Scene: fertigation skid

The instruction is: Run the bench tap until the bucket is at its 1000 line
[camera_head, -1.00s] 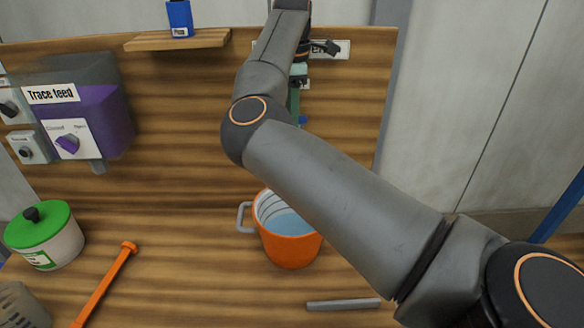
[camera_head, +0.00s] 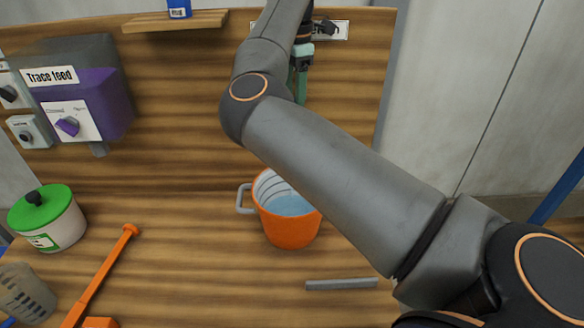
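The orange bucket (camera_head: 290,232) stands upright on the bench with light-blue water (camera_head: 287,205) in it. Several graduation lines show on its white inner wall, but their numbers are too small to read, and my arm covers its right rim. The green bench tap (camera_head: 302,85) is on the back board above the bucket, partly hidden behind my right arm. I cannot make out a water stream. My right gripper (camera_head: 325,27) is at the top of the tap, by a mostly covered white label. Its fingers are too small and hidden to judge. My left gripper is out of view.
A purple Trace feed box (camera_head: 104,103) with a knob is on the board at left. A green-lidded pot (camera_head: 60,228), an orange bar (camera_head: 100,275) and a clear beaker (camera_head: 25,295) are at left. A grey bar (camera_head: 342,284) lies before the bucket. A shelf (camera_head: 175,20) holds a blue container.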

